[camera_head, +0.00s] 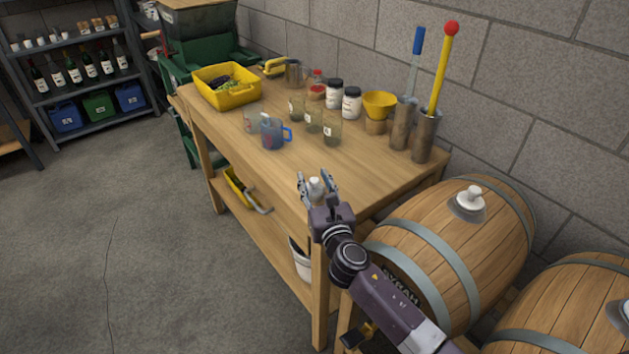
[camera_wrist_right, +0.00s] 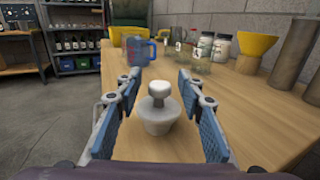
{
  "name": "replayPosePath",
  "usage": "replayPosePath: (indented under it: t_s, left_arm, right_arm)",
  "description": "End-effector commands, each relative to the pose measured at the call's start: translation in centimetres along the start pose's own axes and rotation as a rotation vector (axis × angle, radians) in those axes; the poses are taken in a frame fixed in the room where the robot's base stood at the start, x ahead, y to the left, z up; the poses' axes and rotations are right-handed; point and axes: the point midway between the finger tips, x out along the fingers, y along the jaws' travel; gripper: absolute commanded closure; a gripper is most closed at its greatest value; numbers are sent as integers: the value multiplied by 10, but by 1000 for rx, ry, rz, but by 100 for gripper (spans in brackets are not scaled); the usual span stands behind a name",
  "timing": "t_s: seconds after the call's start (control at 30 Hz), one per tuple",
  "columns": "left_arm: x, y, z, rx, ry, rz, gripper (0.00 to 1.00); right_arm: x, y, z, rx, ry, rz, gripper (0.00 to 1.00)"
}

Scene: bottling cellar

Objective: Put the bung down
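The bung (camera_wrist_right: 160,110) is a pale grey-white tapered stopper with a rounded knob on top. It appears to stand upright on the wooden table top (camera_wrist_right: 240,125), near the table's front right corner. In the head view the bung (camera_head: 316,187) shows between the fingers of my right gripper (camera_head: 318,184). In the wrist view my right gripper (camera_wrist_right: 160,115) is open, with blue-padded fingers on either side of the bung and a gap on both sides. My left gripper is not in view.
Glasses (camera_head: 332,132), a blue-handled jug (camera_head: 272,134), jars (camera_head: 352,102), a yellow funnel (camera_head: 379,104) and metal cylinders (camera_head: 424,136) stand farther back. A yellow crate (camera_head: 228,100) is at the far end. A barrel (camera_head: 455,245) with its own stopper (camera_head: 470,198) lies right of the table.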

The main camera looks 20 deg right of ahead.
Motion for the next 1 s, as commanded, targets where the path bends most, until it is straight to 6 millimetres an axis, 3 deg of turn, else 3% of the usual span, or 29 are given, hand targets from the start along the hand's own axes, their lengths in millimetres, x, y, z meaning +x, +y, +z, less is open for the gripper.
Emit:
replayPosePath:
  t_s: [0.17, 0.7, 1.0]
  left_arm:
    - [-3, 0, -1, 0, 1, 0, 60]
    - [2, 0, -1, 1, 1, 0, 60]
    - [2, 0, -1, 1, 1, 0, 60]
  right_arm:
    - [-6, 0, 2, -1, 1, 0, 64]
    - [-108, 0, 1, 1, 2, 1, 64]
    - [-120, 0, 3, 0, 0, 1, 64]
